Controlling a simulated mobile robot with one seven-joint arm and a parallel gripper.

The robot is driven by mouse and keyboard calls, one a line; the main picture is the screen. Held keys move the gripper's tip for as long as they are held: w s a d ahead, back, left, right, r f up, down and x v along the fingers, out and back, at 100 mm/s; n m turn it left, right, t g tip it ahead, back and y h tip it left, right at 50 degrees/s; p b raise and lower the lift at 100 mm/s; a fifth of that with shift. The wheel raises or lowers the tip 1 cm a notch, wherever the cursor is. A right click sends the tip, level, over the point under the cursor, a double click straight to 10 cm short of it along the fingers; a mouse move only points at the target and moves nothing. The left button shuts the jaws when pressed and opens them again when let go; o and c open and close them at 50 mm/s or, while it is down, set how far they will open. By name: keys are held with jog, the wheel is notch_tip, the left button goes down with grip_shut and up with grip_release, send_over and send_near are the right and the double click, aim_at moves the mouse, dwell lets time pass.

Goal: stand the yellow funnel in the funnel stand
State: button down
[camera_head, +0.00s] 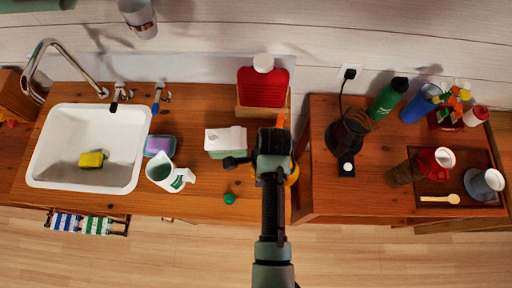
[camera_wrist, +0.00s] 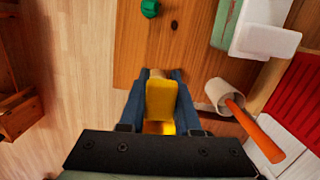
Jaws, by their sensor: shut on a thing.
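My gripper (camera_wrist: 163,82) is shut on the yellow funnel (camera_wrist: 161,100), which sits between its two blue fingers above the wooden counter's edge. I cannot make out the funnel stand for certain in either view.
A pale cup (camera_wrist: 217,94) with an orange handle (camera_wrist: 255,130) stands close right of my gripper. A white and green box (camera_head: 226,140), a red canister (camera_head: 263,88), a white jug (camera_head: 168,175) and a green object (camera_head: 229,198) stand nearby. The sink (camera_head: 85,150) is left.

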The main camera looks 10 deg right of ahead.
jog(key=shift+m, duration=0.3)
notch_tip(320, 180, down, 6)
jog(key=b, duration=0.6)
jog(key=shift+d+r, duration=0.15)
jog(key=shift+p, duration=0.5)
dwell(0.8)
jog(key=shift+f, duration=0.3)
dwell(0.5)
jog(key=shift+f+b, duration=1.85)
jog(key=shift+f, duration=0.8)
jog(key=shift+f, duration=0.15)
jog(key=c, duration=0.5)
grip_release()
jog(key=shift+c, duration=0.2)
